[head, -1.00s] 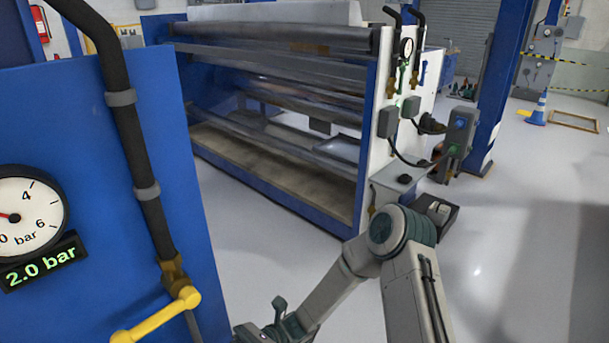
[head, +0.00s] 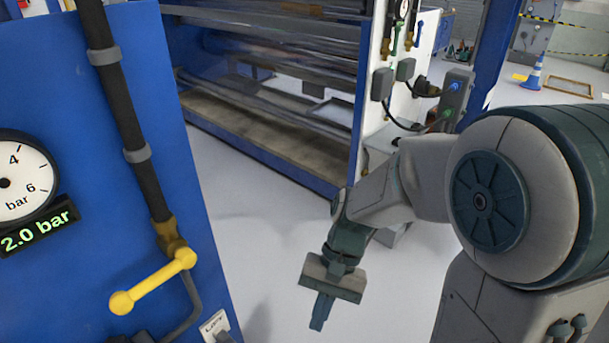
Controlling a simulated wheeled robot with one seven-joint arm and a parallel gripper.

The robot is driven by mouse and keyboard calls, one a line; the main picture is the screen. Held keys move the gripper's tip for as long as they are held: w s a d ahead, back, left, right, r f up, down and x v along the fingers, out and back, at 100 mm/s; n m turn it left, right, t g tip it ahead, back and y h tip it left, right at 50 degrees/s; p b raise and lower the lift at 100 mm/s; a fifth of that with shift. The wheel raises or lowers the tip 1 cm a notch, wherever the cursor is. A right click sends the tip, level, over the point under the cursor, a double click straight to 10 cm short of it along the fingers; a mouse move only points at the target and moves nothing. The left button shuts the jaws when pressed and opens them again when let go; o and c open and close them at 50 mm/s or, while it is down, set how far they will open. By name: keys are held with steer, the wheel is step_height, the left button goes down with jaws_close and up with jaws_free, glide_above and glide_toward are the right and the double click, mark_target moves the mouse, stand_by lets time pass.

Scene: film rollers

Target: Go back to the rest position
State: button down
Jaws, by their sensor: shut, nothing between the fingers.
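My gripper (head: 317,322) hangs at the lower middle of the head view, pointing down over the pale floor (head: 262,260). Its fingers are together with nothing between them. It is apart from the blue panel at the left and from the roller machine behind. My arm is folded, with its large elbow joint filling the right side of the view.
The blue panel (head: 130,90) at the left carries a gauge (head: 25,180), a display (head: 40,228) reading 2.0 bar, a black pipe (head: 125,110) and a yellow valve handle (head: 150,282). The roller machine (head: 270,130) stands behind. A traffic cone (head: 535,73) is far right.

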steer(key=d+r+n+t+h, duration=0.2)
steer(key=d+r+t, duration=0.6)
steer(key=d, duration=0.4)
steer(key=shift+d+r+t+h, duration=0.15)
steer(key=shift+r+t+h, duration=0.15)
steer(key=shift+h, duration=0.4)
steer(key=shift+w, duration=0.1)
